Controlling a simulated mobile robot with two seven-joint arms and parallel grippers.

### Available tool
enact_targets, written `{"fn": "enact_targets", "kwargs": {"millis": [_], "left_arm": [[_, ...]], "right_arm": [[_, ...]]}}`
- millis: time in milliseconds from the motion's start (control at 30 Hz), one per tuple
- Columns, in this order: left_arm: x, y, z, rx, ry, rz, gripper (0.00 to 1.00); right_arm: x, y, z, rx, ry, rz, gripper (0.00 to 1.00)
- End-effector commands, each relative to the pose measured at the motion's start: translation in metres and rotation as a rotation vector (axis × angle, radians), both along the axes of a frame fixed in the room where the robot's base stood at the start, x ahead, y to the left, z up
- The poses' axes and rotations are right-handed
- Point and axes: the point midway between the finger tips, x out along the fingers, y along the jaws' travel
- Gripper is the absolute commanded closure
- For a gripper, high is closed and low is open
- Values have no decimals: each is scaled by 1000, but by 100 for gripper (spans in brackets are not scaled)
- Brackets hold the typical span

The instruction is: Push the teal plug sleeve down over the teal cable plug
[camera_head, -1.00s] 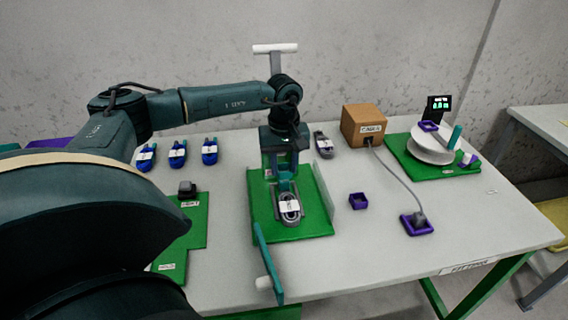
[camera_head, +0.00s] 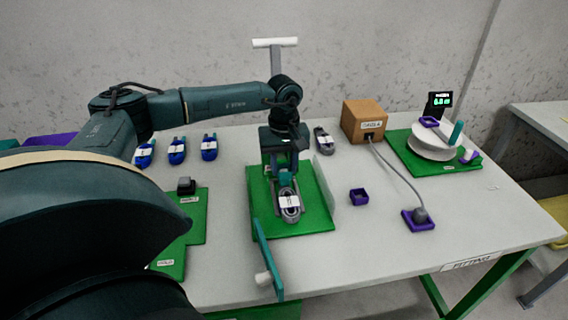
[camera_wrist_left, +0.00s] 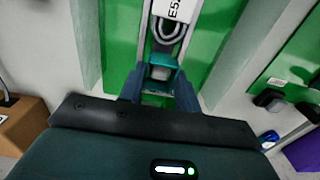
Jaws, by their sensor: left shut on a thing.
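My left gripper (camera_head: 284,182) points down over the green fixture (camera_head: 318,222). In the wrist view, its two fingers (camera_wrist_left: 160,88) are shut on the teal plug sleeve (camera_wrist_left: 164,64), one on each side. The sleeve also shows small between the fingers in the head view (camera_head: 285,179). A grey plug end (camera_wrist_left: 161,73) shows within the sleeve; how far the sleeve covers the plug is hard to tell. The grey cable coil (camera_head: 291,214) with a white label lies in the fixture in front of the gripper. My right gripper is not in view.
Pale upright walls (camera_head: 325,184) flank the fixture. A teal panel (camera_head: 266,254) with a white knob stands at its front left. Blue cable coils (camera_head: 177,151) lie at back left. A brown box (camera_head: 364,122) and purple tray (camera_head: 418,219) stand right. The front right table is clear.

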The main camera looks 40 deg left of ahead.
Motion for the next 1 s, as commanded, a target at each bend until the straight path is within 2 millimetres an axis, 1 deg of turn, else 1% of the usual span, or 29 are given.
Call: {"fn": "enact_targets", "kwargs": {"millis": [1000], "left_arm": [[0, 0, -16, 0, 0, 0, 89]], "right_arm": [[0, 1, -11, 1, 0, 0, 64]]}}
